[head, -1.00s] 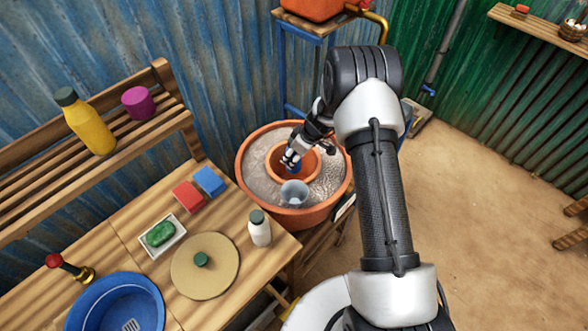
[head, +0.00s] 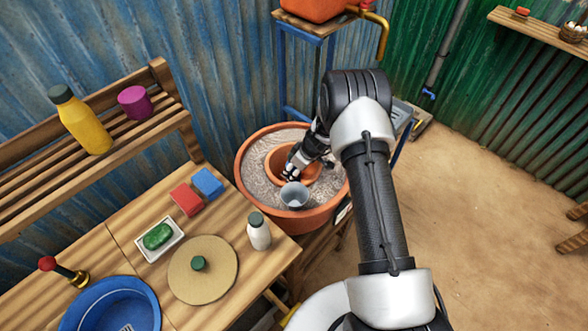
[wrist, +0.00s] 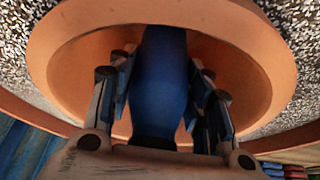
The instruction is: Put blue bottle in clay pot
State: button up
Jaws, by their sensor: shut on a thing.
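The clay pot (head: 272,163) is the inner orange pot, set in the pale grit of a larger clay basin. My gripper (head: 291,172) reaches down into its mouth in the head view. In the wrist view my gripper (wrist: 160,108) is shut on the blue bottle (wrist: 161,75), with fingers on both sides of it. The bottle is inside the pot's rim (wrist: 262,75). In the head view the bottle is hidden by the gripper and pot. Whether the bottle touches the pot's floor cannot be told.
A grey cup (head: 294,194) stands on the grit at the pot's near side. The large basin (head: 300,222) surrounds both. A white bottle (head: 259,232) stands on the wooden table's near corner (head: 280,258). A blue metal stand (head: 283,70) rises behind.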

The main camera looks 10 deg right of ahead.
jog(key=shift+f+b, duration=0.5)
jog(key=shift+b, duration=0.35)
jog(key=o, duration=1.3)
jog(key=shift+r, duration=0.1)
